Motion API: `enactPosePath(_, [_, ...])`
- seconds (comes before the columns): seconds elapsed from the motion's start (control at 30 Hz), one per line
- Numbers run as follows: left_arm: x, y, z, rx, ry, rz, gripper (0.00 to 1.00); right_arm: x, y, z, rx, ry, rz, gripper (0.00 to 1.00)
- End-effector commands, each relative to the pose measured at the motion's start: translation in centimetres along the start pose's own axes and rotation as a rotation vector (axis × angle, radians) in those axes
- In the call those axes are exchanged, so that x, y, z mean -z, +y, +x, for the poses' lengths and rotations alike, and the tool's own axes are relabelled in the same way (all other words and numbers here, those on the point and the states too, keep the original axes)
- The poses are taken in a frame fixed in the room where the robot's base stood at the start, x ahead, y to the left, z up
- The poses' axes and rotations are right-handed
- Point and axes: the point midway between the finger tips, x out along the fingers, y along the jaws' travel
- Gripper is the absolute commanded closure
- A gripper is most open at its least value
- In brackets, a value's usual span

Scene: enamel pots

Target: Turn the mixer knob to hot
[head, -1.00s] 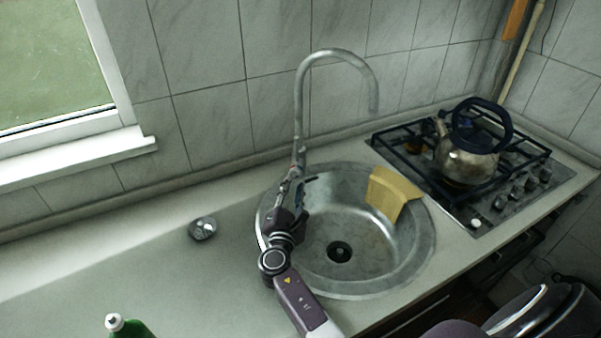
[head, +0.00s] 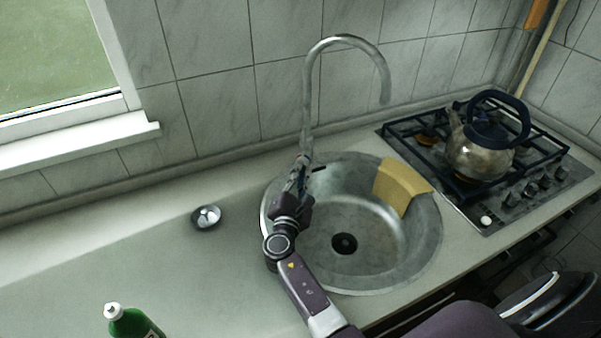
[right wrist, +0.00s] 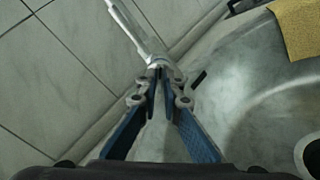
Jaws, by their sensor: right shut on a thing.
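The silver mixer tap (head: 309,100) rises behind the sink, its tall spout arching to the right. In the right wrist view its pipe (right wrist: 136,28) runs down to the fingertips. My right gripper (head: 303,163) is at the foot of the tap. In the right wrist view the fingers of this gripper (right wrist: 160,74) close together at the tap base, shut on the mixer knob, which they mostly hide. A short dark stub (head: 319,168) sticks out to the right of the fingertips; it also shows in the right wrist view (right wrist: 199,77). My left gripper is not in view.
The round steel sink (head: 420,245) lies under my right arm, with a yellow cloth (head: 402,184) over its rim. A kettle (head: 480,150) stands on the gas hob at right. A small metal drain piece (head: 207,217) and green bottle (head: 132,324) are on the left.

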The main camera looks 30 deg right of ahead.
Motion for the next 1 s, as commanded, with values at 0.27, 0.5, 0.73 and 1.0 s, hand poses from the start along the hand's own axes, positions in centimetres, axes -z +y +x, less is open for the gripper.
enactPosePath(0.27, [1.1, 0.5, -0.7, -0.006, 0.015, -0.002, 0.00, -0.3, 0.2, 0.1, -0.001, -0.004, -0.082, 1.00])
enactPosePath(0.5, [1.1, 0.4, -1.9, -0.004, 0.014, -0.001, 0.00, -0.5, 0.4, 0.2, -0.002, -0.005, -0.262, 1.00])
enactPosePath(0.73, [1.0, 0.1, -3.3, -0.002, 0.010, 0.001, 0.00, -0.5, 0.5, 0.2, -0.001, -0.006, -0.479, 1.00])
enactPosePath(1.0, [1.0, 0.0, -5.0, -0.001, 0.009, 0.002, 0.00, -0.5, 0.7, 0.2, -0.001, -0.008, -0.736, 1.00])
